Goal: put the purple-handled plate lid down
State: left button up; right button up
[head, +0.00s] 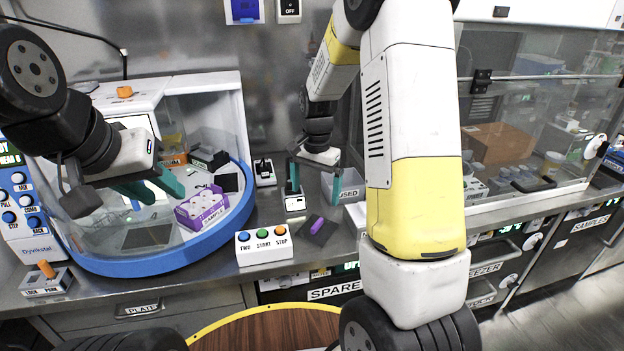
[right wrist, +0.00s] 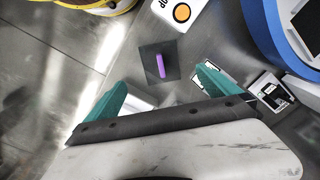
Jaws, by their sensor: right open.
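The plate lid is a dark square with a purple handle (head: 316,224). It lies flat on the steel counter, right of the button box, and its handle also shows in the right wrist view (right wrist: 160,66). My right gripper (head: 313,193) is open and empty, with its teal fingers apart. It is above the counter, behind the lid in the head view, and not touching it. In the right wrist view the lid is beyond the fingertips, between their lines. My left gripper (head: 168,196) is open and empty, by the blue-rimmed machine at the left.
The button box (head: 265,247) with FWD, START and STOP stands left of the lid. A purple sample rack (head: 203,210) is inside the blue-rimmed machine (head: 160,262). A bin marked USED (head: 350,190) is behind the lid. A round wooden stool top (head: 270,328) is below the counter edge.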

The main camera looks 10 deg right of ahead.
jog(key=s+r+n+t+y, duration=0.1)
jog(key=s+r+n, duration=0.1)
jog(key=s+r, duration=0.35)
jog(key=s+r+n+t, duration=0.1)
jog(key=s+r+n, duration=0.15)
jog(key=r, duration=0.55)
jog(key=s+a+r+n+t+y, duration=0.1)
jog(key=s+r+n+t, duration=0.2)
jog(key=s, duration=1.1)
notch_tip(320, 180, up, 3)
jog(key=shift+s+r+n+t, duration=0.15)
jog(key=shift+s+n+t, duration=0.25)
jog(key=shift+n, duration=0.25)
